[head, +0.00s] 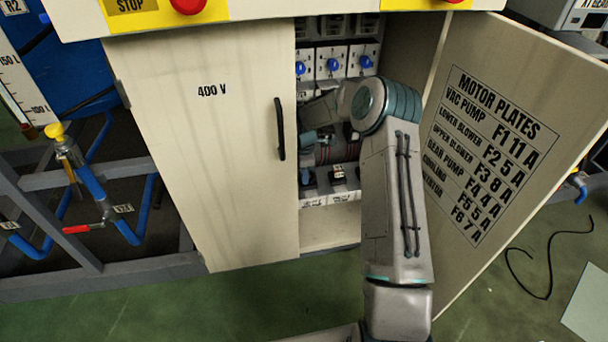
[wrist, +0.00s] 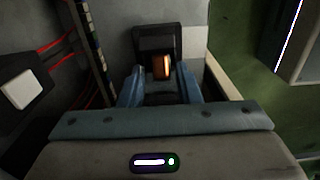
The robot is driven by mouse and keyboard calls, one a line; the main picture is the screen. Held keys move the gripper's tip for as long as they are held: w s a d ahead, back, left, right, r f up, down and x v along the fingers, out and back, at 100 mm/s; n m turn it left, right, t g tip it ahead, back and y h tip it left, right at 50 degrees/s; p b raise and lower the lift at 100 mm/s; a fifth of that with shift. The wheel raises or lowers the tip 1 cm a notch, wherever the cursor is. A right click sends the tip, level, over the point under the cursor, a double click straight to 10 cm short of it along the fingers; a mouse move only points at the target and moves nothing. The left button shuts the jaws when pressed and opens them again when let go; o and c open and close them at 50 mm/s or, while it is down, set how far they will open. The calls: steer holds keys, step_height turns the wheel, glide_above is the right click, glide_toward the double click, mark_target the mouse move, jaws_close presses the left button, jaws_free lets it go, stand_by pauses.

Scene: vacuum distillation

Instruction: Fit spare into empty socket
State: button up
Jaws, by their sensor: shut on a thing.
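My gripper (wrist: 160,80) reaches inside the open cabinet, and its two blue-grey fingers are closed on a dark block (wrist: 160,98), which I take to be the spare. The block is dim and mostly hidden between the fingers. A black frame with an orange-brown part (wrist: 162,66) shows just beyond the fingertips; I cannot tell whether it belongs to the block or to a socket. In the head view the gripper (head: 316,138) is small and partly covered by my arm. A lower row of black units (head: 338,174) sits below it. I cannot make out which socket is empty.
The left cabinet door (head: 205,150) marked 400 V is closed. The right door (head: 500,140), with a motor plate list, stands open beside my arm. Blue-knobbed units (head: 333,66) line the upper row. Red wires (wrist: 58,48) run along the cabinet in the wrist view.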

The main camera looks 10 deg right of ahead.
step_height(320, 180, up, 3)
steer(key=shift+r+p, duration=0.1)
steer(key=shift+p, duration=0.4)
steer(key=s+d+r+p, duration=0.2)
steer(key=s+d+r, duration=0.3)
steer(key=d, duration=0.5)
steer(key=shift+s+r+p, duration=0.35)
steer(key=shift+r+p, duration=0.05)
steer(key=shift+r, duration=0.55)
steer(key=w+a+f+b, duration=0.1)
steer(key=w+a+f, duration=0.1)
steer(key=a, duration=0.1)
steer(key=w+a+f+b, duration=0.1)
steer(key=a+f, duration=0.2)
steer(key=w+a+f+b, duration=0.1)
steer(key=w+a+f, duration=0.1)
steer(key=a, duration=0.2)
steer(key=shift+w+f, duration=0.15)
steer(key=shift+w, duration=0.15)
step_height(320, 180, down, 2)
steer(key=shift+f+b, duration=0.2)
steer(key=shift+b, duration=0.15)
steer(key=shift+f, duration=0.45)
